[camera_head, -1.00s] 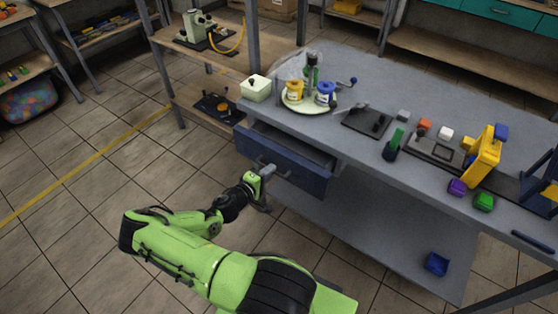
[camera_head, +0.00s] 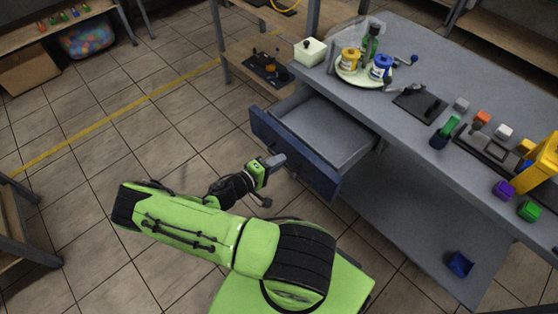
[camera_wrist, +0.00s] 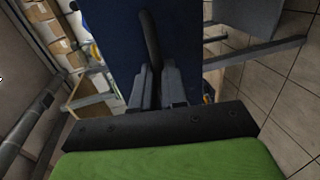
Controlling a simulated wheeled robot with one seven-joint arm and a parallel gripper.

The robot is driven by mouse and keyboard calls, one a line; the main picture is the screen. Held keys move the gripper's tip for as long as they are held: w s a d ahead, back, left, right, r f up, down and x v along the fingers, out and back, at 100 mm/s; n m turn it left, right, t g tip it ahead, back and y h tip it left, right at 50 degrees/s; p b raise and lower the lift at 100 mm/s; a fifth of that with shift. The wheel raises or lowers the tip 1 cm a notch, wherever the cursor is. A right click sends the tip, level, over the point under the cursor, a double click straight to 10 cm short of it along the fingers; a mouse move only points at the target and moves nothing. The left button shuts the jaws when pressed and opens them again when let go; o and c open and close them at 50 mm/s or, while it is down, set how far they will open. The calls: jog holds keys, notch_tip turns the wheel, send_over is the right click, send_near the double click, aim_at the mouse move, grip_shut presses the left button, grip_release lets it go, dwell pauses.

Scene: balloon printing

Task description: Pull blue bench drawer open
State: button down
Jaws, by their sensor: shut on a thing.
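The blue bench drawer (camera_head: 292,152) stands pulled well out from under the grey bench top, and its grey inside (camera_head: 328,132) shows empty. In the wrist view its blue front (camera_wrist: 118,35) fills the upper middle, with the dark bar handle (camera_wrist: 150,38) running across it. My gripper (camera_head: 274,163) is at the drawer front in the head view. In the wrist view its two grey fingers (camera_wrist: 158,80) are shut on the lower part of the handle. The fingertips' exact contact is partly hidden by the fingers themselves.
The bench top (camera_head: 420,70) carries a round plate (camera_head: 352,77) with yellow and blue pots, a white box (camera_head: 310,51), a dark tray (camera_head: 421,104) and small coloured blocks. A blue bin (camera_head: 460,264) sits on the lower shelf. Tiled floor (camera_head: 130,150) left of the drawer is clear.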

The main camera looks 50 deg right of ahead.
jog(key=c, duration=1.2)
grip_release()
jog(key=shift+o, duration=0.2)
jog(key=p+v, duration=0.1)
jog(key=v, duration=1.4)
jog(key=shift+a+p, duration=0.3)
jog(key=shift+a, duration=0.05)
jog(key=shift+r, duration=0.1)
